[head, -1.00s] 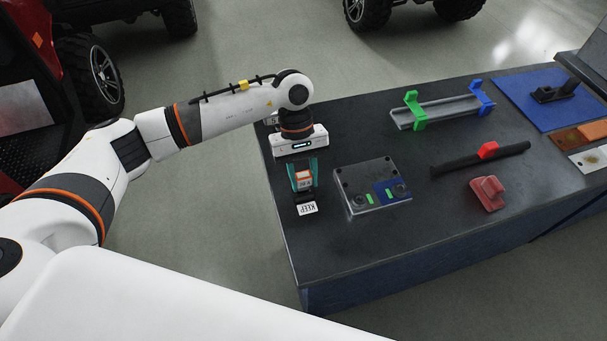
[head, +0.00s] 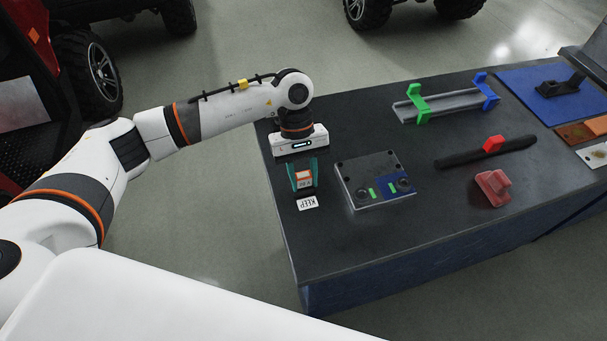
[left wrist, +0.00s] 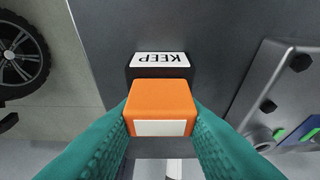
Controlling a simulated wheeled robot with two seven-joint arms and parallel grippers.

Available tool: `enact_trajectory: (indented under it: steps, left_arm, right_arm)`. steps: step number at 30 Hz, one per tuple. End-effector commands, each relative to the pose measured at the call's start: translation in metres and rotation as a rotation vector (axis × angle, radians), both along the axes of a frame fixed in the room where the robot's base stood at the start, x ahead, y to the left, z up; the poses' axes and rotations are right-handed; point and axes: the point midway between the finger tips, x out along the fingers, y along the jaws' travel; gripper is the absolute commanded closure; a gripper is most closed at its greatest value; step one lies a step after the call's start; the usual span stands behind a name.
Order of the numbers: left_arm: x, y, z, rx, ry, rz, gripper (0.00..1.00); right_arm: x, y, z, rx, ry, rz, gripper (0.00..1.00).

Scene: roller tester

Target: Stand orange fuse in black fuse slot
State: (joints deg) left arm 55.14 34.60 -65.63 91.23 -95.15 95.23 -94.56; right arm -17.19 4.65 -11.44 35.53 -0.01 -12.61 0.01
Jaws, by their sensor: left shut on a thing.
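My left gripper (head: 303,178), with teal fingers, points down at the left end of the dark bench. It is shut on the orange fuse (head: 303,175), which has a pale face. In the left wrist view the orange fuse (left wrist: 160,100) sits between both fingers. The black fuse slot (left wrist: 133,73) shows just behind the fuse, with a white KEEP label (left wrist: 160,58) at its far side. The fuse covers most of the slot, so I cannot tell whether it is above the slot or seated in it. My right gripper is not in view.
A grey metal box (head: 376,180) with green and blue marks stands close to the right of the gripper. Further right are a rail (head: 445,106) with green and blue clips, a black bar (head: 460,158) and a red block (head: 493,188). The bench front is clear.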

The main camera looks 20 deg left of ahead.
Motion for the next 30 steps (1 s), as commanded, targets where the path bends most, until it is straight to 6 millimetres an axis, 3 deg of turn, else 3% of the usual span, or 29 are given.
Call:
enact_trajectory:
  steps: [1,6,17,30]
  left_arm:
    - [0.0,0.0,-0.001,0.0,0.0,0.0,0.65]
    - [0.0,0.0,0.0,0.0,0.0,0.0,0.41]
    - [0.003,0.002,0.006,0.0,-0.001,0.0,0.41]
    - [0.031,0.02,0.083,-0.001,-0.004,0.001,0.41]
  right_arm:
    - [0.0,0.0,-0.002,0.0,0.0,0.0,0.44]
    - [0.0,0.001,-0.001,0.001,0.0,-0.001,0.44]
    - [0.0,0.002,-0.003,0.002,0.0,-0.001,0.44]
    - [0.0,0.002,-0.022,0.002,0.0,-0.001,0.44]
